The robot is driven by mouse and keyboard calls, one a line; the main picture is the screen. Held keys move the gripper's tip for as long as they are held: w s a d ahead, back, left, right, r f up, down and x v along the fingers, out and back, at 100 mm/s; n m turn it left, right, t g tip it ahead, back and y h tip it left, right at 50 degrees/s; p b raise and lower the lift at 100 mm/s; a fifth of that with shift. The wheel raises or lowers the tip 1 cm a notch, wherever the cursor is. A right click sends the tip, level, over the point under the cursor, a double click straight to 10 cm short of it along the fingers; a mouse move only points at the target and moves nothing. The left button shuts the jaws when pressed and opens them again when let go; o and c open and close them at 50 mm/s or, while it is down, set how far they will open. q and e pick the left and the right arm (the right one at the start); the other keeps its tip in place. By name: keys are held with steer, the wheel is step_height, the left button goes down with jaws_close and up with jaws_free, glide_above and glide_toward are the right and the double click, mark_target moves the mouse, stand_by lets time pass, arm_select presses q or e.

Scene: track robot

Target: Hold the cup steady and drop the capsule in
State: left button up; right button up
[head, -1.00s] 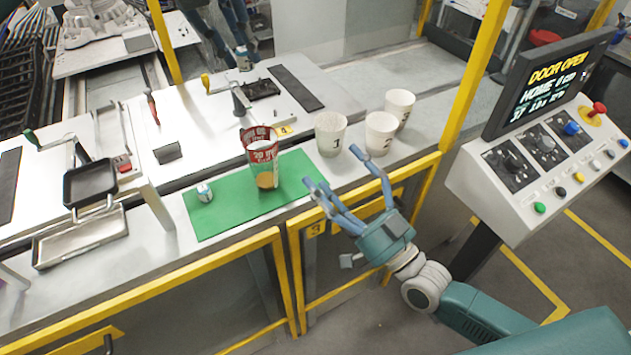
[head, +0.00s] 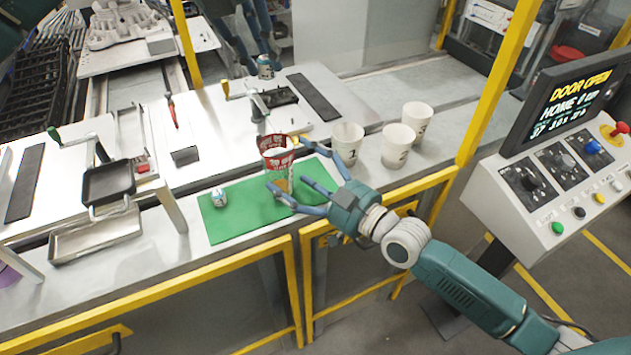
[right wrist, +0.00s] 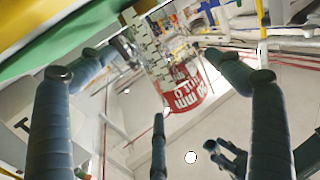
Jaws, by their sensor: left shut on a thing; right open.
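The cup (head: 277,155), red and white with a clear lower part, stands upright on the green mat (head: 228,222). My right gripper (head: 288,166) is open, its fingers spread on either side of the cup; contact cannot be told. The right wrist view shows the cup (right wrist: 178,95) upside down between the spread fingers (right wrist: 160,78). My left gripper (head: 260,58) is shut on a small white and blue capsule (head: 265,69), held in the air behind the cup. A similar capsule (head: 219,197) lies on the mat left of the cup.
White paper cups (head: 346,143) stand right of the mat. A black pan (head: 108,183) and a metal tray (head: 95,237) are at the left. A small crank fixture (head: 257,102) stands behind the cup. A control panel (head: 560,180) is at the right.

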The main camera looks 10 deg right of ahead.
steer(key=shift+x, duration=1.45)
steer(key=c, duration=1.4)
arm_select(q)
step_height(320, 180, down, 8)
steer(key=shift+w+d+r, duration=0.15)
steer(key=shift+w+d, duration=0.1)
